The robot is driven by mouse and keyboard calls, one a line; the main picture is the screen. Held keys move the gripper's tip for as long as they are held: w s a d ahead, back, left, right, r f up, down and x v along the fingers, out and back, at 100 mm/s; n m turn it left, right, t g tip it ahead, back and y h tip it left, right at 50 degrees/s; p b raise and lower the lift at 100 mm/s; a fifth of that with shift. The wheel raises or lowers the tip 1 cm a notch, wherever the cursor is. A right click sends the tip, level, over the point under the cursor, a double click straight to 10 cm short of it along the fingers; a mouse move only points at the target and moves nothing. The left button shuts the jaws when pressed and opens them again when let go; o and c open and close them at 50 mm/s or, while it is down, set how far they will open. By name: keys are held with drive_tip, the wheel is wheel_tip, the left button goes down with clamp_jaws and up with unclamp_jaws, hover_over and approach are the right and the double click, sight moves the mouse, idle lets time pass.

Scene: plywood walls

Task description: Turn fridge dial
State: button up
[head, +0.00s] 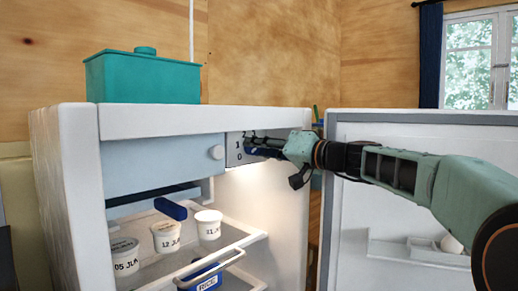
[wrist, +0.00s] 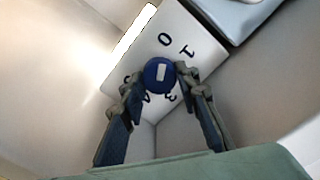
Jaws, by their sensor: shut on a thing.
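The fridge dial (wrist: 160,75) is a round blue knob with a white mark, on a white plate (wrist: 188,28) printed with numbers around it. In the wrist view my gripper (wrist: 152,80) has one finger on each side of the dial and is shut on it. In the head view my gripper (head: 275,148) reaches in from the right to the numbered plate (head: 236,150) at the top inside of the open fridge (head: 75,180). There the dial is mostly hidden behind my gripper.
The open fridge door (head: 400,130) stands at the right, behind my arm. Labelled white tubs (head: 167,238) and a blue RICE container (head: 207,279) sit on the glass shelf below. A freezer box front (head: 165,165) is left of the plate. A teal box (head: 140,78) stands on top.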

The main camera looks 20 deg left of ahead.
drive_tip(key=shift+n, duration=0.6)
drive_tip(key=o, duration=1.2)
drive_tip(key=shift+c, duration=0.2)
drive_tip(key=shift+d, duration=0.1)
drive_tip(key=v, duration=1.2)
drive_tip(key=shift+s, duration=0.1)
